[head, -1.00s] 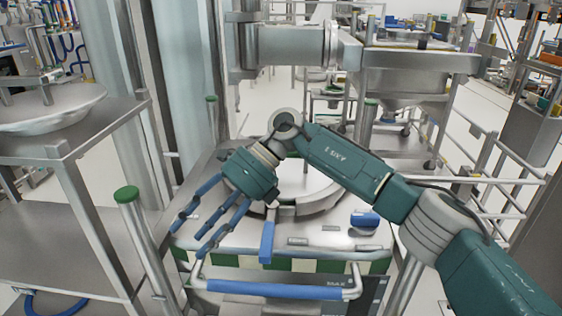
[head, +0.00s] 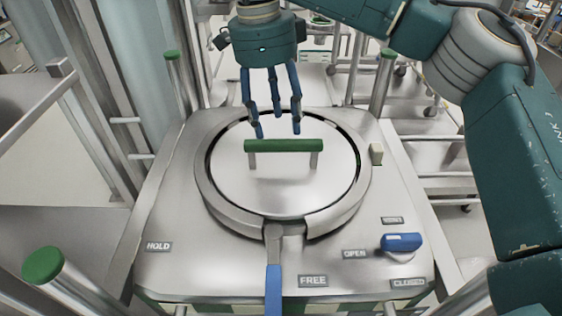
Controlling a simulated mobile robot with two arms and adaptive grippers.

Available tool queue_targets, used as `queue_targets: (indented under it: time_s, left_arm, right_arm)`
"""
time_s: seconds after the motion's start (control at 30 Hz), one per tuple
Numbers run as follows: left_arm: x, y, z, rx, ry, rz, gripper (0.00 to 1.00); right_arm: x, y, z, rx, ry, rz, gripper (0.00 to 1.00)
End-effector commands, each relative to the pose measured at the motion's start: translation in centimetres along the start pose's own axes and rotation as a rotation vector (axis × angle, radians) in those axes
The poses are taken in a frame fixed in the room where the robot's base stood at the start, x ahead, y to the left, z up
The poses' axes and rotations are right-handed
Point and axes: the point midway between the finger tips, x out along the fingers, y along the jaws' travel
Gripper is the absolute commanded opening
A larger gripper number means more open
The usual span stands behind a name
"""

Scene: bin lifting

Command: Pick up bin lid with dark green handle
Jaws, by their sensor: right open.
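The round grey bin lid (head: 280,188) sits flat inside a raised ring on a metal top. Its dark green handle (head: 284,146) is a horizontal bar on two short posts. My right gripper (head: 277,132) is open, fingers pointing down, with nothing between them. My left gripper is not in view.
A blue lever (head: 274,288) sticks out from the ring's front. A blue knob (head: 401,242) sits at the right front of the top. Green-capped posts (head: 43,264) stand around the station, and metal rails line both sides.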

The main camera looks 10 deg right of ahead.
Motion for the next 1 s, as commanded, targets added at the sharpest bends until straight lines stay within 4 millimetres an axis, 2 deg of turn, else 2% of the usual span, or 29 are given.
queue_targets:
  time_s: [0.1,0.23,0.37,0.5,0.6,0.73,1.0]
  left_arm:
    - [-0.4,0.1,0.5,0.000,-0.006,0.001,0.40]
    - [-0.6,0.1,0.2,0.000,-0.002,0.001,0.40]
    - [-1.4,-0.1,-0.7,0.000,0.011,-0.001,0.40]
    - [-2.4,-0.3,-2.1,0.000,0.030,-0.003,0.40]
    - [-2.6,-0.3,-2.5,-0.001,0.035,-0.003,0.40]
    - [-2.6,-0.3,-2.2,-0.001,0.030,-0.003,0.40]
    - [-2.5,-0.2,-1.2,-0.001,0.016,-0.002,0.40]
  right_arm:
    - [1.6,0.0,0.0,-0.001,-0.002,0.002,0.51]
    - [2.5,0.1,0.0,0.000,-0.002,0.002,0.51]
    - [3.7,0.4,-0.2,-0.001,-0.001,0.003,0.51]
    - [5.9,0.8,-0.4,-0.001,-0.002,0.005,0.51]
    - [7.1,0.7,-0.4,0.000,-0.003,0.002,0.51]
    - [7.8,0.7,-0.3,0.001,-0.003,0.002,0.51]
    - [7.8,0.7,-0.3,0.000,-0.004,0.001,0.51]
